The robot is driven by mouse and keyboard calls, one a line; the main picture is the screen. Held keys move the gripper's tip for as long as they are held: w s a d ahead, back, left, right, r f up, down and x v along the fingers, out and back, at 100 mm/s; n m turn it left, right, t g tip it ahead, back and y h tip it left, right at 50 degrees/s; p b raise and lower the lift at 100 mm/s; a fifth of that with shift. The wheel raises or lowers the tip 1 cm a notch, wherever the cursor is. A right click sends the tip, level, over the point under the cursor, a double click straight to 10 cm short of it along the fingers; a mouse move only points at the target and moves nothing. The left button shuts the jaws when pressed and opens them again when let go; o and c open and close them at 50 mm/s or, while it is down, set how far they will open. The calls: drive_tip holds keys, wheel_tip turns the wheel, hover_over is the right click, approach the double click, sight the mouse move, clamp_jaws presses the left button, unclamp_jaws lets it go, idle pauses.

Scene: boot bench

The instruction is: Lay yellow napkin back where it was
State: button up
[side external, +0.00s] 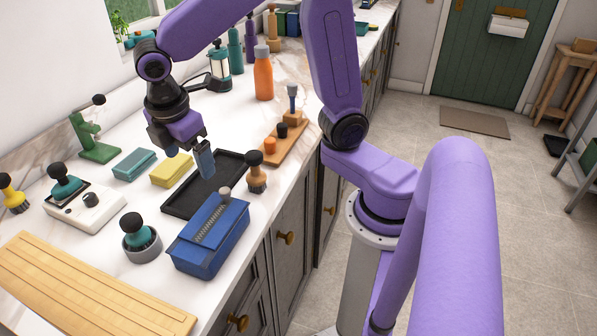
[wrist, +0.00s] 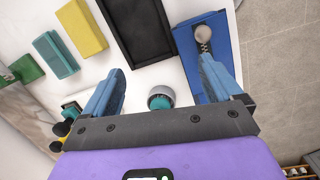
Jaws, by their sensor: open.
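A yellow folded block (side external: 171,170), seemingly the yellow napkin, lies flat on the white counter between a teal block (side external: 135,164) and a black tray (side external: 193,199). In the wrist view the yellow block (wrist: 80,27) is at the upper left, beyond the left finger and clear of both fingers. My gripper (side external: 190,162) hovers above the counter near the yellow block and the tray. In the wrist view my gripper (wrist: 163,85) is open, with nothing held between its blue fingers. The tray looks empty where it shows.
A blue box (side external: 210,238) stands in front of the tray, and a teal-handled brush (side external: 140,240) beside it. A wooden-handled stamp (side external: 256,177) and a wooden rack (side external: 285,143) stand near the counter edge. A white device (side external: 84,207) and wooden board (side external: 85,290) lie left.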

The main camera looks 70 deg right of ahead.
drive_tip(key=s+d+f+m+y, duration=0.1)
drive_tip(key=s+d, duration=0.1)
drive_tip(key=s, duration=0.8)
drive_tip(key=s+d+f+m+y, duration=0.1)
drive_tip(key=s+d+m, duration=0.1)
drive_tip(key=s, duration=0.8)
drive_tip(key=shift+s+d+g, duration=0.3)
